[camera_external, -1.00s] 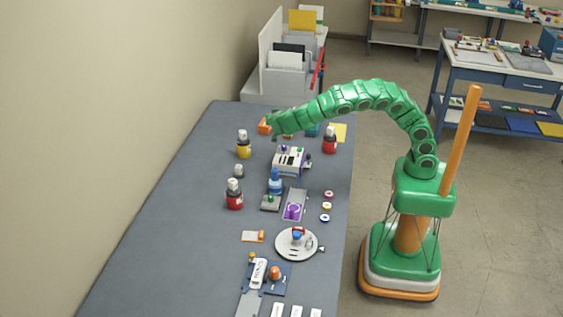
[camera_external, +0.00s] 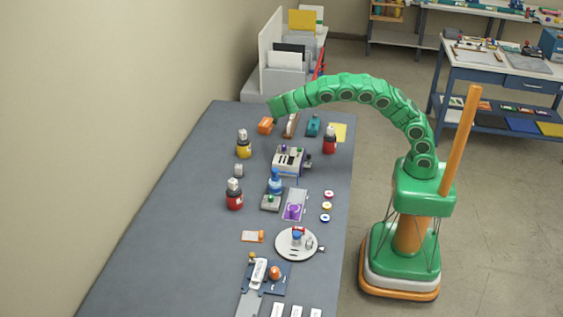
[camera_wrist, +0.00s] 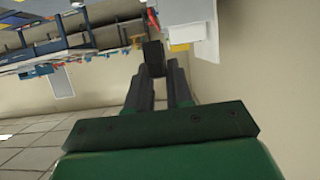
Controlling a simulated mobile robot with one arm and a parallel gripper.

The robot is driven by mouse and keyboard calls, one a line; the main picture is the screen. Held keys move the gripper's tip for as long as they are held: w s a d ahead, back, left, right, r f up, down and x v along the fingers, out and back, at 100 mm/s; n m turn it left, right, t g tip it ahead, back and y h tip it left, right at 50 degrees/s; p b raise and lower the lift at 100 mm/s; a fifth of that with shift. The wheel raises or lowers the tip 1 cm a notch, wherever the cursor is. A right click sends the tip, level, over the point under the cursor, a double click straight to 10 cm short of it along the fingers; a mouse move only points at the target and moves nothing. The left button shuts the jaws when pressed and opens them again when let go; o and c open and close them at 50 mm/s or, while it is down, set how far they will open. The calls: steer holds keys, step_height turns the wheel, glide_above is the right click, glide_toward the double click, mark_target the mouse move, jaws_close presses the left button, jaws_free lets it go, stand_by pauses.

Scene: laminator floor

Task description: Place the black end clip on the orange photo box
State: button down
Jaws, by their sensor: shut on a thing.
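The orange photo box (camera_external: 265,125) sits at the far end of the grey table in the external view. My gripper (camera_external: 273,108) is above the far edge of the table, over and slightly beyond the box in that view. In the wrist view my gripper (camera_wrist: 156,72) is shut on a dark block, the black end clip (camera_wrist: 153,54), held between the fingertips. The clip is too small to make out in the external view. The orange box cannot be clearly made out in the wrist view.
A brown-and-white item (camera_external: 291,125), a teal item (camera_external: 313,126) and a yellow sheet (camera_external: 339,132) lie to the right of the box. A yellow bottle (camera_external: 243,146) stands nearer. A file rack (camera_external: 283,80) is behind the table. The table's left side is clear.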

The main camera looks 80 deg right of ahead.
steer(key=w+d+f, duration=0.1)
steer(key=w+f, duration=0.2)
steer(key=w, duration=0.3)
glide_above(266, 123)
steer(key=shift+s+f, duration=0.15)
steer(key=shift+f, duration=2.25)
steer(key=shift+d+f, duration=0.1)
steer(key=shift+f, duration=0.15)
steer(key=shift+w+f, duration=0.3)
steer(key=shift+f, duration=1.35)
steer(key=shift+f, duration=0.15)
steer(key=c, duration=1)
jaws_free()
